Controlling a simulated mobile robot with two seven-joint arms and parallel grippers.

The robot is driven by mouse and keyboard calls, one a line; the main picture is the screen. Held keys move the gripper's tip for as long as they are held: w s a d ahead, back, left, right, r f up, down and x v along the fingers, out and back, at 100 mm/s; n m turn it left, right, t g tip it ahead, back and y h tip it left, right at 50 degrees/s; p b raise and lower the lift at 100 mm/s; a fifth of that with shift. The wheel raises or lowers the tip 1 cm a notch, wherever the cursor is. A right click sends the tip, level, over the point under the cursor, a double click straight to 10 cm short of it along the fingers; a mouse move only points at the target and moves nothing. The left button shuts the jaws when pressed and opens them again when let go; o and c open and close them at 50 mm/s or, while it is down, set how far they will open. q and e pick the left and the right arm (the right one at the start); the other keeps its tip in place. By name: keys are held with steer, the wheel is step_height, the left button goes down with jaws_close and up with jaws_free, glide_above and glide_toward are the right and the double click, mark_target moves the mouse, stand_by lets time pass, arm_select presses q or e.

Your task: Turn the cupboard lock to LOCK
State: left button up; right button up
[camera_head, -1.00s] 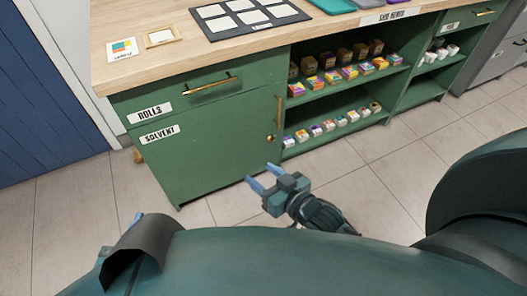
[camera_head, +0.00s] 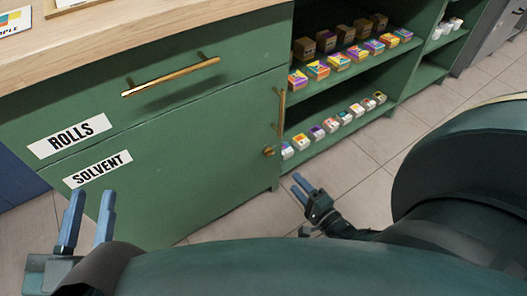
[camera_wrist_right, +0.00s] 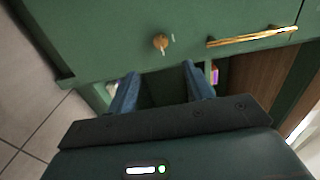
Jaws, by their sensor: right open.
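The green cupboard door (camera_head: 190,185) labelled SOLVENT is closed. Its brass lock knob (camera_head: 268,151) sits low on the door's right side, below an upright brass handle (camera_head: 282,112). In the right wrist view the knob (camera_wrist_right: 160,41) shows beyond the fingertips, with small pale marks beside it too small to read. The handle (camera_wrist_right: 252,37) lies to its right there. My right gripper (camera_head: 303,187) is open and empty, low in front of the cupboard and apart from the knob. My left gripper (camera_head: 91,205) is open and empty in front of the door's left part.
A drawer (camera_head: 160,95) labelled ROLLS with a brass handle is above the door, under a wooden worktop (camera_head: 150,38). Open shelves to the right hold several small boxes (camera_head: 340,62) and cartons (camera_head: 330,125). The tiled floor (camera_head: 350,180) right of the door is clear.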

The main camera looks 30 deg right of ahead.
mark_target(269, 153)
arm_select(q)
steer(key=shift+w+a+r+m+t+h+b, duration=0.15)
steer(key=shift+r+m+t+h+b, duration=0.3)
steer(key=shift+r+m+h+b, duration=0.7)
steer(key=shift+w+a+r+m+t+h+b, duration=0.15)
steer(key=shift+r+m+t+h+b, duration=0.3)
steer(key=shift+r+m+h+b, duration=0.65)
arm_select(e)
steer(key=shift+w+a+p, duration=0.1)
steer(key=shift+w+a, duration=0.05)
steer(key=shift+w, duration=1.95)
steer(key=shift+w+a+p, duration=0.15)
steer(key=shift+w+a, duration=0.05)
steer(key=shift+w, duration=1.95)
steer(key=shift+w+a+p, duration=0.1)
steer(key=shift+w+a, duration=0.05)
steer(key=shift+w, duration=1.95)
arm_select(q)
steer(key=shift+r+y, duration=0.2)
steer(key=shift+y, duration=0.05)
arm_select(e)
steer(key=shift+c, duration=0.3)
steer(key=c, duration=0.9)
